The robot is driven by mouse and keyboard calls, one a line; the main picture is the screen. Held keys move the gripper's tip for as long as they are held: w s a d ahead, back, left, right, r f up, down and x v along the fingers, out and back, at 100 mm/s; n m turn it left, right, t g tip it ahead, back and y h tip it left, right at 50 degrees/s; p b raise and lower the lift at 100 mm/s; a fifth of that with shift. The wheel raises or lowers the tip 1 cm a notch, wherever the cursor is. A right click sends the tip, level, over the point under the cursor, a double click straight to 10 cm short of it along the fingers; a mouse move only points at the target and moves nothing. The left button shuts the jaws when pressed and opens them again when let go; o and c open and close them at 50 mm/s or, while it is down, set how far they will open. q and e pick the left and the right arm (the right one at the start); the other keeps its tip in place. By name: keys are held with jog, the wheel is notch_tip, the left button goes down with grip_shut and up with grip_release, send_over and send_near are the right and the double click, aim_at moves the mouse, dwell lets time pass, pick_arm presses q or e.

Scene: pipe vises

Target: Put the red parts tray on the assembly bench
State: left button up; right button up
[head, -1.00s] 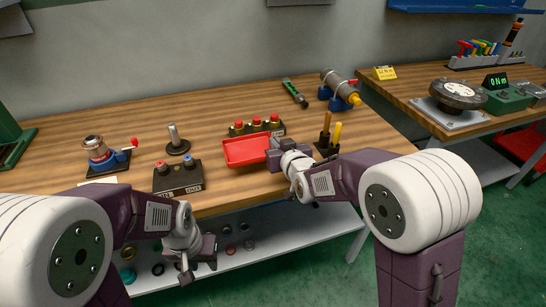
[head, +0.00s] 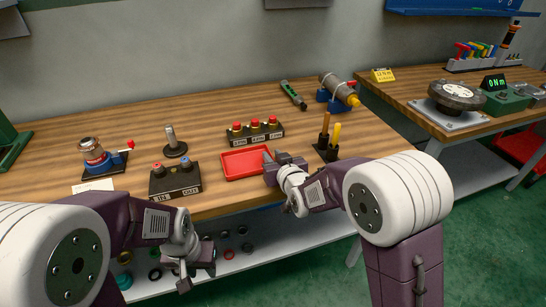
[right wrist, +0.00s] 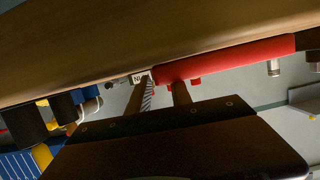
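The red parts tray (head: 243,163) lies flat and empty on the wooden assembly bench (head: 215,205), close to the front edge. My right gripper (head: 279,157) is at the tray's right end, its fingers spread apart. In the right wrist view the two fingers (right wrist: 161,93) show with a gap between them, and the red tray side (right wrist: 225,60) is just past them; whether they touch it I cannot tell. My left gripper (head: 197,272) hangs low in front of the bench, empty, its fingers apart.
A block with red buttons (head: 255,133) stands behind the tray. A black box with red and blue knobs (head: 175,180) is to its left. A holder with orange and yellow handles (head: 326,148) is to the right. Bare bench lies at the back left.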

jog(key=shift+r, duration=0.3)
jog(key=p+v, duration=0.1)
jog(key=v, duration=0.7)
jog(key=shift+s+d+b, duration=0.2)
jog(key=shift+s+b, duration=0.35)
jog(key=shift+s+d+b, duration=0.2)
jog(key=shift+s+b, duration=0.35)
jog(key=shift+s+d+r+b, duration=0.2)
jog(key=shift+s+r+b, duration=0.35)
jog(key=shift+s, duration=0.2)
jog(key=shift+f, duration=0.1)
